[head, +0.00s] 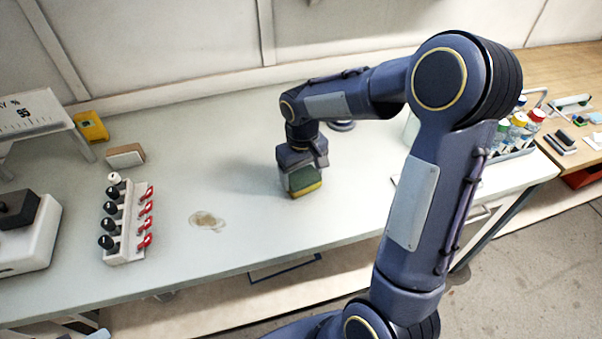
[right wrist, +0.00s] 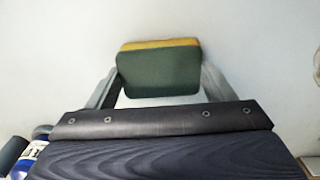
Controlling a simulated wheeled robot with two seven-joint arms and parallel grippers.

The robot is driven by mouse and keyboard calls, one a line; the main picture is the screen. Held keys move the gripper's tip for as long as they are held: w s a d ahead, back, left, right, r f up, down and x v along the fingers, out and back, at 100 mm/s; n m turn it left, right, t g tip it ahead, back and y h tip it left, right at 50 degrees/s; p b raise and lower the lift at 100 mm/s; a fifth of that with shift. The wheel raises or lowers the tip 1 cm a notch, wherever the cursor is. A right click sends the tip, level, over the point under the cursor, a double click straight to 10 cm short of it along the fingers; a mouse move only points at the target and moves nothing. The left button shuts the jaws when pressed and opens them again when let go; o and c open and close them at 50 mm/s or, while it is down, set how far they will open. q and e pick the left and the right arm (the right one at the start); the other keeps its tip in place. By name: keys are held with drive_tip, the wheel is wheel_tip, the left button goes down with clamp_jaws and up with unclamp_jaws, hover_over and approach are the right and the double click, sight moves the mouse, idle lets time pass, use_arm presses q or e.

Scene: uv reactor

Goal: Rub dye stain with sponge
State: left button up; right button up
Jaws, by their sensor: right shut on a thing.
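A green and yellow sponge (head: 304,181) is held by my right gripper (head: 301,172) over the middle of the pale bench. In the right wrist view the sponge (right wrist: 160,70) sits between the two grey fingers, green side facing the camera. I cannot tell whether its underside touches the bench. A brownish dye stain (head: 207,221) lies on the bench, to the left of the sponge and nearer the front edge, apart from it. My left gripper is not in view.
A white rack with black knobs and red clips (head: 127,222) stands left of the stain. A tan-topped block (head: 125,155) and a yellow device (head: 91,126) are behind it. Bottles in a rack (head: 516,133) stand at the right. Bench between sponge and stain is clear.

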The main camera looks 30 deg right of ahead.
drive_tip(key=r, duration=0.1)
drive_tip(key=r+p, duration=0.1)
drive_tip(key=r, duration=0.1)
drive_tip(key=shift+w+a, duration=0.1)
drive_tip(key=shift+a, duration=0.3)
drive_tip(key=shift+d+r+p, duration=0.2)
drive_tip(key=shift+r+p, duration=0.75)
drive_tip(key=shift+r, duration=0.2)
drive_tip(key=shift+r+p, duration=0.9)
drive_tip(key=shift+r, duration=0.25)
drive_tip(key=shift+a, duration=0.1)
